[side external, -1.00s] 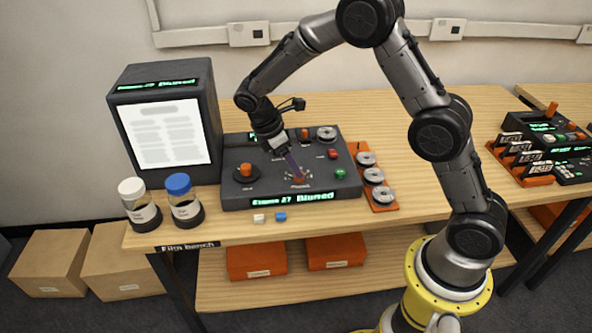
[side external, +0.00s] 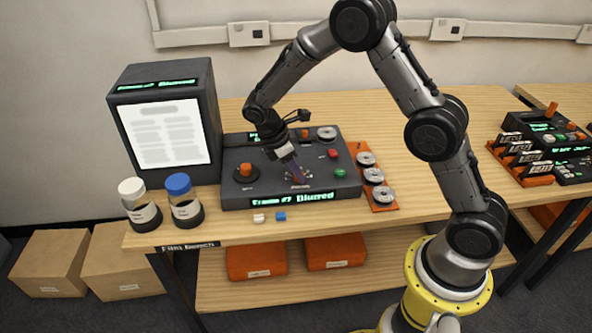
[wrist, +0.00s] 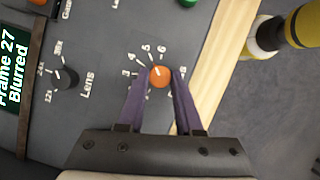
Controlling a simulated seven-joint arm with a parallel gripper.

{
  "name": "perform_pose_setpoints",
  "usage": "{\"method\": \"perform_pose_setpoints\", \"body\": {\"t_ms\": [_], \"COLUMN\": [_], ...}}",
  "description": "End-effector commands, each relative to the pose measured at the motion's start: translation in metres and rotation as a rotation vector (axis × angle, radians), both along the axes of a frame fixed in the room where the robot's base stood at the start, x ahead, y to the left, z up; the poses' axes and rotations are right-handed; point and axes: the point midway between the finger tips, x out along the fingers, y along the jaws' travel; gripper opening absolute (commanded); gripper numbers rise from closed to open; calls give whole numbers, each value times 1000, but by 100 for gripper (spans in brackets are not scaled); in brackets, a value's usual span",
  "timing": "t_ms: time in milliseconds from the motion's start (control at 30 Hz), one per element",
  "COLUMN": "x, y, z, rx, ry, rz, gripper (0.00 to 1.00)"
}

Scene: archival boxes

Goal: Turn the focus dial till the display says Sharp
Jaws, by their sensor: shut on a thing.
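The focus dial (wrist: 160,77) is a small orange knob ringed by printed numbers in the wrist view. My gripper (wrist: 160,84) has its two purple fingers closed on either side of it. In the side view my gripper (side external: 298,178) reaches down to the front of the dark console (side external: 235,197), and its fingers mostly hide the dial. The console display (side external: 292,199) reads "Frame 27 Blurred" in green, and it shows in the wrist view (wrist: 18,72) too. The viewer screen (side external: 165,133) shows a grey page with unclear lines.
A black Lens knob (wrist: 66,78) sits near the dial. An orange knob (side external: 246,170), red button (side external: 333,154) and green button (side external: 340,173) share the console. Film reels on an orange tray (side external: 384,207) stand right; two capped jars (side external: 185,208) stand left.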

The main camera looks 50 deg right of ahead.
Motion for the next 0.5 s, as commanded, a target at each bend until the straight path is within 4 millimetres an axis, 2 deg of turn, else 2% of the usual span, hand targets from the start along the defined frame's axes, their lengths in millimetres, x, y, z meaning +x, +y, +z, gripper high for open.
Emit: {"method": "perform_pose_setpoints", "body": {"t_ms": [267,500], "x": [0,1], "y": [0,0], "z": [1,1], "rx": [1,0], "ry": [-1,-1], "rz": [-11,-107], "gripper": [0,0]}}
